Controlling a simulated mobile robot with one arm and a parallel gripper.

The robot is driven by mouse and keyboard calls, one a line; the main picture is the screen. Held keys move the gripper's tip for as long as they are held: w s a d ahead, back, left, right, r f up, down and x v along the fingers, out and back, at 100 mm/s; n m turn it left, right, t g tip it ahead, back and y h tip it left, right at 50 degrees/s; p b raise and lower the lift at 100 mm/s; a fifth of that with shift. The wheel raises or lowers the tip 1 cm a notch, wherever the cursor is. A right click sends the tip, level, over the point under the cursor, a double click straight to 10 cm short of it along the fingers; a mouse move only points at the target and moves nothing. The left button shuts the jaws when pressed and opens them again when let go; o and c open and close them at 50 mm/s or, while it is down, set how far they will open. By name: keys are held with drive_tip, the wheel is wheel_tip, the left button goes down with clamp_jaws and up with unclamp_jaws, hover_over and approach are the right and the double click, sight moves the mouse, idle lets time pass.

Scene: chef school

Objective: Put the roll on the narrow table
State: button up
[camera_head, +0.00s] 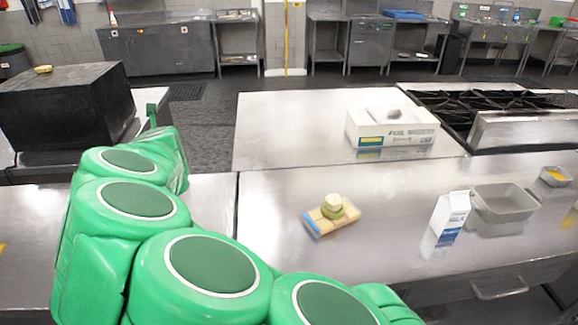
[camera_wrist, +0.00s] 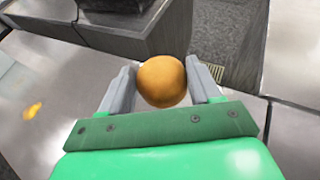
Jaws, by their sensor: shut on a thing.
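The roll (camera_wrist: 162,81), round and orange-brown, sits between the two grey fingers of my gripper (camera_wrist: 162,86) in the wrist view. The fingers are shut on its sides. In the head view my green arm reaches toward the left, and the roll cannot be made out there. Below the gripper in the wrist view is a steel surface, with a dark box beyond it. Steel tables fill the head view, a long one (camera_head: 390,260) in front and another (camera_head: 270,120) behind it. I cannot tell which is the narrow table.
A black box (camera_head: 70,105) with a small yellowish item (camera_head: 43,69) on top stands at left. A sandwich-like pack with a jar (camera_head: 332,213), milk carton (camera_head: 449,218) and metal pan (camera_head: 503,203) stand on the front table. A foil box (camera_head: 391,128) and stove (camera_head: 500,105) lie behind.

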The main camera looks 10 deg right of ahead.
drive_tip(key=w+d+m+h, duration=0.2)
drive_tip(key=d+m+h, duration=0.45)
drive_tip(key=d, duration=1.05)
drive_tip(key=w+d+m+h, duration=0.3)
drive_tip(key=d+m+h, duration=0.3)
drive_tip(key=d, duration=1.1)
drive_tip(key=s+d+m+g+h, duration=0.5)
drive_tip(key=s+d, duration=0.4)
drive_tip(key=d, duration=0.5)
drive_tip(key=s+d+m+g+h, duration=0.3)
drive_tip(key=s+d+m+g, duration=0.4)
drive_tip(key=s+d, duration=0.45)
drive_tip(key=shift+n+y, duration=0.25)
drive_tip(key=w+d+f, duration=0.1)
drive_tip(key=w+f, duration=0.3)
drive_tip(key=w+d+f, duration=0.2)
drive_tip(key=w+f, duration=0.3)
drive_tip(key=w+d+f, duration=0.2)
drive_tip(key=w+f, duration=0.3)
drive_tip(key=shift+d, duration=0.15)
drive_tip(key=shift+w+d+f, duration=0.2)
drive_tip(key=shift+w+f, duration=0.35)
drive_tip(key=shift+f, duration=1.6)
